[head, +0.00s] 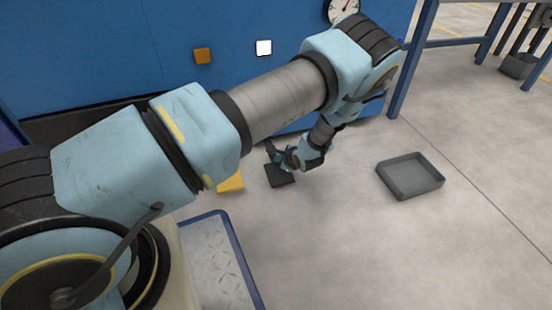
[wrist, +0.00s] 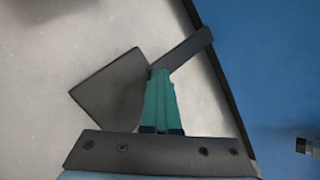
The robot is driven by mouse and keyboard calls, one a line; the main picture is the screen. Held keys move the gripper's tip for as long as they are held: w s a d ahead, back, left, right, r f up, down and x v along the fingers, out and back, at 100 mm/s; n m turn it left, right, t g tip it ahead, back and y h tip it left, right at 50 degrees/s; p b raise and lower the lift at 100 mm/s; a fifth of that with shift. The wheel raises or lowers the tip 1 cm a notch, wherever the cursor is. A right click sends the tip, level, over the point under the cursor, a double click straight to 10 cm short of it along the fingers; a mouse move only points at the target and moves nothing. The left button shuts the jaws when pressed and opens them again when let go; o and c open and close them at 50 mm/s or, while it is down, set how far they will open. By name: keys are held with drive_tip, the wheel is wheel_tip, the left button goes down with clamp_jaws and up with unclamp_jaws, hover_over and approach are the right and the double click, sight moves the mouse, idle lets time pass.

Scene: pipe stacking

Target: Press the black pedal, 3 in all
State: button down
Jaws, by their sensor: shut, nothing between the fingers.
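The black pedal (head: 280,176) is a dark square plate on the floor in front of the blue cabinet. My gripper (head: 275,157) is just above its back edge in the head view. In the wrist view the pedal (wrist: 112,90) lies left of the fingers, with a dark bar (wrist: 183,49) running from its corner to the upper right. My gripper's green fingers (wrist: 158,75) are shut together and empty, with their tips by the corner where plate and bar meet. I cannot tell whether the tips touch the pedal.
A yellow block (head: 231,183) stands on the floor left of the pedal. A grey tray (head: 410,190) lies to the right. Floor between pedal and tray is clear.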

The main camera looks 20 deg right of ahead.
drive_tip(key=shift+s, duration=0.1)
idle(0.3)
drive_tip(key=shift+r+p, duration=2)
drive_tip(key=shift+r, duration=0.1)
wheel_tip(320, 180, up, 5)
drive_tip(key=p, duration=0.4)
drive_tip(key=shift+p, duration=0.3)
